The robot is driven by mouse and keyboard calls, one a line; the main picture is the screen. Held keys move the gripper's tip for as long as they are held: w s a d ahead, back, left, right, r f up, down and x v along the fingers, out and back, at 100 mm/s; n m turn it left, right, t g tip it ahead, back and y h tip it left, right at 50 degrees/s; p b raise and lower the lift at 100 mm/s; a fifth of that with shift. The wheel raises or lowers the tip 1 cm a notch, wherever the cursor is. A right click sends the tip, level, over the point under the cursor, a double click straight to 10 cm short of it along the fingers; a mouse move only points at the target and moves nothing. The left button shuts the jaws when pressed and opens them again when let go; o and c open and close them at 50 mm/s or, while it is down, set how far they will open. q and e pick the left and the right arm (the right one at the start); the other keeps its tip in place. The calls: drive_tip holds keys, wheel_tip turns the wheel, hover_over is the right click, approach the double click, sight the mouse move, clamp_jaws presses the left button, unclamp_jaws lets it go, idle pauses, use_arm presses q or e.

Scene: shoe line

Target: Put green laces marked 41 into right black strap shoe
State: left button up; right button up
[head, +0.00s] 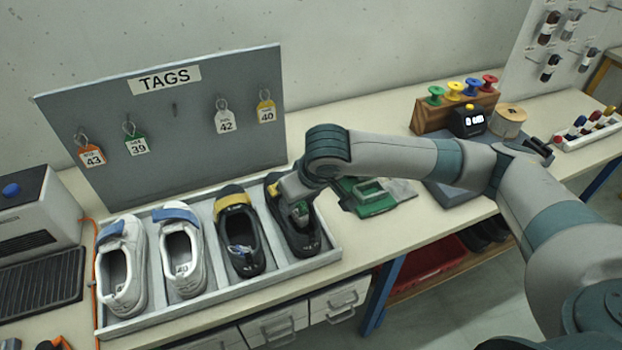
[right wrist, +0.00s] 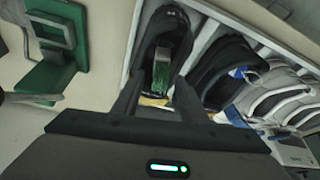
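The right black strap shoe (head: 275,193) stands at the right end of a grey tray, toe toward the board. My right gripper (head: 302,212) is over its opening. In the right wrist view the green laces (right wrist: 163,72) show as a small green bundle in the opening of that shoe (right wrist: 173,27), between my fingertips (right wrist: 160,82). The fingers stand apart, with a gap beside the bundle. The number on the laces cannot be read. The left black shoe (head: 240,235), with a yellow strap, holds something blue and white. My left gripper is not in view.
White shoes with blue straps (head: 122,265) fill the tray's left part. A TAGS board (head: 170,105) with several hanging tags stands behind the tray (head: 215,307). A green fixture (head: 372,197) lies right of the tray. Spools in a wooden rack (head: 455,105) stand farther right.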

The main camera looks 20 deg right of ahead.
drive_tip(key=b+v, duration=0.2)
drive_tip(key=v, duration=1.4)
drive_tip(key=shift+r, duration=0.2)
drive_tip(key=shift+s+a+f, duration=0.1)
